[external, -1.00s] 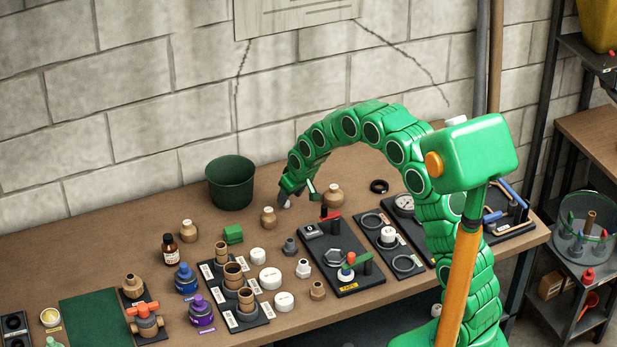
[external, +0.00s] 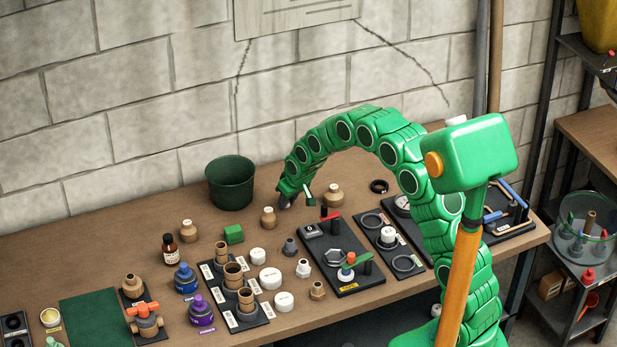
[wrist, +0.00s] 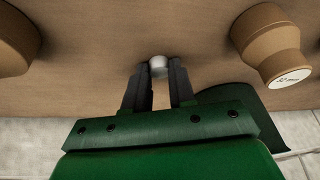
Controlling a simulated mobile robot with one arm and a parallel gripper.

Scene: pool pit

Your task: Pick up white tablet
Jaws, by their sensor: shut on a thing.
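My gripper (wrist: 160,78) is shut on a small pale round thing, the white tablet (wrist: 158,64), which shows between the fingertips in the wrist view. In the external view my gripper (external: 286,203) is low at the back middle of the bench, just right of a tan fitting (external: 269,217). The tablet is hidden there by the fingers. I cannot tell if it touches the bench.
A dark green bucket (external: 231,184) stands left of my gripper. Another tan fitting (external: 334,195) is close on its right. A black plate with a red lever (external: 340,257) lies in front to the right. Bare bench (external: 80,262) is at the left.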

